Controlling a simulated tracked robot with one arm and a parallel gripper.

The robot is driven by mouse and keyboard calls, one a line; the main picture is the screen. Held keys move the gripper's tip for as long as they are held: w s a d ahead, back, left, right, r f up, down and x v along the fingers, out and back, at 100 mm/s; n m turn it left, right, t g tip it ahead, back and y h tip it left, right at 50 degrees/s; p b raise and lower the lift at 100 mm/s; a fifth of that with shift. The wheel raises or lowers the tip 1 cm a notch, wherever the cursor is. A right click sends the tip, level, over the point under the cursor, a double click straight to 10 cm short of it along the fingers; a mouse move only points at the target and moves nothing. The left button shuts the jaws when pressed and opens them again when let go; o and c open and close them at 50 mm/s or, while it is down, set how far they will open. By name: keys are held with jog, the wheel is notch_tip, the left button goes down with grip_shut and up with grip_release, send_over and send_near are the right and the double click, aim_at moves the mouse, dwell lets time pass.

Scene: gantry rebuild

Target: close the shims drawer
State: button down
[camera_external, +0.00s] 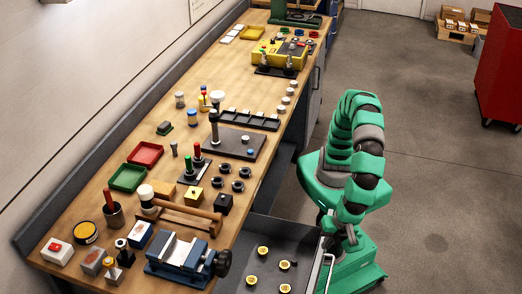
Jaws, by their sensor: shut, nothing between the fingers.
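A grey drawer (243,243) stands pulled out from under the front end of the workbench. Several small yellow round pieces (284,265) lie spread on its floor. A pale bar handle (327,271) runs along its right-hand front edge. I cannot read a label that names it as the shims drawer. My green arm reaches down on the right of the drawer. My gripper (349,238) is low, just outside the drawer front near the handle's far end. It is shut and holds nothing. It is small and partly hidden, and I cannot tell whether it touches the drawer.
The wooden workbench (90,195) runs along the wall, crowded with trays, a blue vise (182,258), a mallet and small parts. A red cabinet (499,70) stands at the right. Boxes lie on a pallet (456,33) at the back. The floor right of my base is clear.

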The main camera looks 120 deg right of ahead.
jog(key=s+d+f+n+t+h+b, duration=0.2)
jog(key=s+f+n+t+h, duration=0.4)
jog(key=s+f, duration=0.6)
jog(key=s+d+f+n+t+h+b, duration=0.1)
jog(key=s+f+n+t+h+b, duration=0.3)
jog(key=s+f+n, duration=0.75)
jog(key=w+d+r+m+b, duration=0.1)
jog(key=w+d+m+b, duration=0.2)
jog(key=w+d, duration=0.4)
jog(key=d+m, duration=0.1)
jog(key=d, duration=0.2)
jog(key=shift+w+d+h, duration=0.15)
jog(key=shift+w+h, duration=0.1)
jog(key=shift+h, duration=0.05)
jog(key=shift+r, duration=0.1)
